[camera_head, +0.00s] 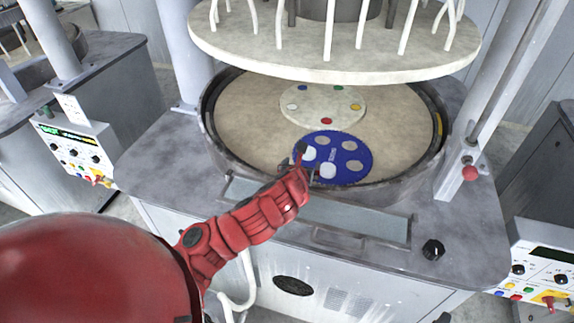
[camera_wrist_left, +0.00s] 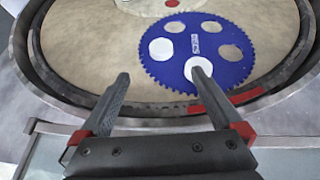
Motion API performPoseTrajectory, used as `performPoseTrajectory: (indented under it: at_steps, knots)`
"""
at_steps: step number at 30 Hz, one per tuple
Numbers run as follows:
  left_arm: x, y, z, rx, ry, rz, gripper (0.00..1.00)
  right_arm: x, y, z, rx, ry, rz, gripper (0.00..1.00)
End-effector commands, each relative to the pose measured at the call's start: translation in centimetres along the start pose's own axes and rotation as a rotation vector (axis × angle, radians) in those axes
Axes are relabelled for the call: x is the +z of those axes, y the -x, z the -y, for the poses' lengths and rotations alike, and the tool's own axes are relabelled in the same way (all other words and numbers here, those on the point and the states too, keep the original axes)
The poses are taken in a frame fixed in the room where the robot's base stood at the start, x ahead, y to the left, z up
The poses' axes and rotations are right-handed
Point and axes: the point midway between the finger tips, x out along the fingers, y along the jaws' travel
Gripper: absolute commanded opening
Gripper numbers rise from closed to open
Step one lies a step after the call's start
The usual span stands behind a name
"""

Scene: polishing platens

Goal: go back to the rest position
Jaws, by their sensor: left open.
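My left gripper (camera_head: 308,160) reaches over the front rim of the round polishing basin, at the left edge of a blue toothed disc (camera_head: 351,142). In the left wrist view the left gripper (camera_wrist_left: 160,85) has its two fingers wide apart with nothing between them. The blue disc (camera_wrist_left: 228,68) lies flat beyond the fingers, and the right fingertip overlaps its near edge in the picture. The disc has several round pockets, some with pale or white discs showing. My right gripper is not in view.
The basin's raised dark rim (camera_head: 212,135) surrounds a beige platen (camera_head: 245,110). A cream centre plate (camera_head: 325,101) carries coloured dots. A large upper platen (camera_head: 330,62) hangs above. A post with a red knob (camera_head: 469,173) stands right. Control panels (camera_head: 75,145) flank the machine.

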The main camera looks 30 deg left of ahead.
Motion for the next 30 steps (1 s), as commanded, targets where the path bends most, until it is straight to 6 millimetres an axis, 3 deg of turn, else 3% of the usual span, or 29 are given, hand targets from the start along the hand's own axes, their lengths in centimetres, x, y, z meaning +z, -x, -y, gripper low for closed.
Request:
performPoseTrajectory:
  at_steps: [22, 26, 30]
  knots:
    - [0.1, 0.4, 1.2, -0.032, 0.046, 0.012, 1.00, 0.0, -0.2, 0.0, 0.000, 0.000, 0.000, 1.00]
    - [0.2, 0.2, 4.0, -0.188, 0.276, 0.060, 1.00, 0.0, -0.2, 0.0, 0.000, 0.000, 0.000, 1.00]
    - [1.3, 1.5, 8.2, -0.488, 0.705, 0.121, 1.00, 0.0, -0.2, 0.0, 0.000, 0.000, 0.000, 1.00]
